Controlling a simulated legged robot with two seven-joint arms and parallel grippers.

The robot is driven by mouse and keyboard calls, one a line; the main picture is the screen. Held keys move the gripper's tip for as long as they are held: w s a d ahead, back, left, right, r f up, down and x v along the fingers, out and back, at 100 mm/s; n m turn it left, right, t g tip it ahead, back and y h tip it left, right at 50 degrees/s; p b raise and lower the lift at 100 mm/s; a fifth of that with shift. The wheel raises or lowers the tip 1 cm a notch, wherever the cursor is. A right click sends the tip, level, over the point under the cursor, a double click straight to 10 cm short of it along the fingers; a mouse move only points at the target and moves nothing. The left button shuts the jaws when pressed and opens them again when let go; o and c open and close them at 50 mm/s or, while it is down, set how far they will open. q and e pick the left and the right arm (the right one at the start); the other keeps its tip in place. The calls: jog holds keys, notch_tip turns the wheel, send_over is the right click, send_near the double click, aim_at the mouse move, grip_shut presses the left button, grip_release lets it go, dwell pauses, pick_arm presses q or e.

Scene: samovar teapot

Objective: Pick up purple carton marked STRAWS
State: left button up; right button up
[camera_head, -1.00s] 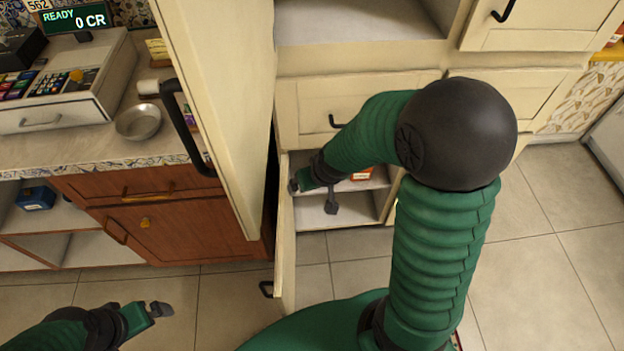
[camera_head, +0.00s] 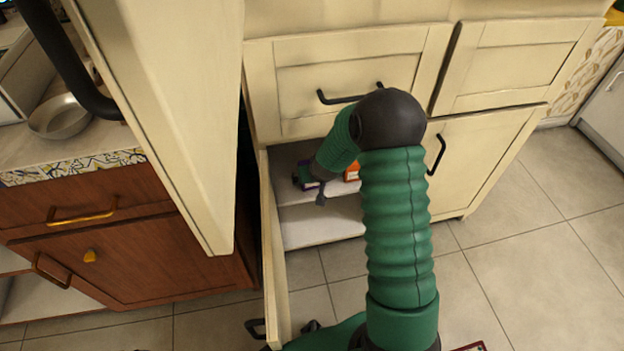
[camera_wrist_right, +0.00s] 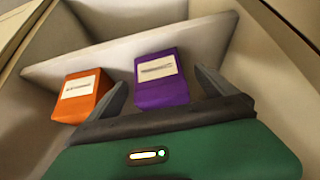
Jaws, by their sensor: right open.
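The purple carton (camera_wrist_right: 161,80) with a white label stands in the cupboard, in the middle of the right wrist view; its label print is too small to read. A little of the purple carton (camera_head: 314,185) shows in the head view, mostly hidden by my right gripper (camera_head: 308,189). My right gripper (camera_wrist_right: 160,78) is open, with one finger on each side of the carton in the picture. I cannot tell whether the fingers touch it. My left gripper is not clearly in the head view.
An orange carton (camera_wrist_right: 82,97) stands left of the purple one in the wrist view. It also shows in the head view (camera_head: 352,171). The cupboard's open door (camera_head: 273,260) is left of my right arm. A tall cream door (camera_head: 165,110) stands open farther left. A metal bowl (camera_head: 60,118) sits on the counter.

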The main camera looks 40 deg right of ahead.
jog(key=b+x, duration=0.2)
jog(key=x, duration=0.2)
jog(key=shift+w+d+f+b, duration=0.1)
jog(key=shift+w+b, duration=0.15)
jog(key=shift+b, duration=0.1)
jog(key=shift+w+d+f, duration=0.15)
jog(key=shift+w+f, duration=0.1)
jog(key=shift+r, duration=0.1)
jog(key=shift+c, duration=0.5)
jog(key=c, duration=1.4)
jog(key=shift+c, duration=1)
jog(key=shift+r, duration=0.1)
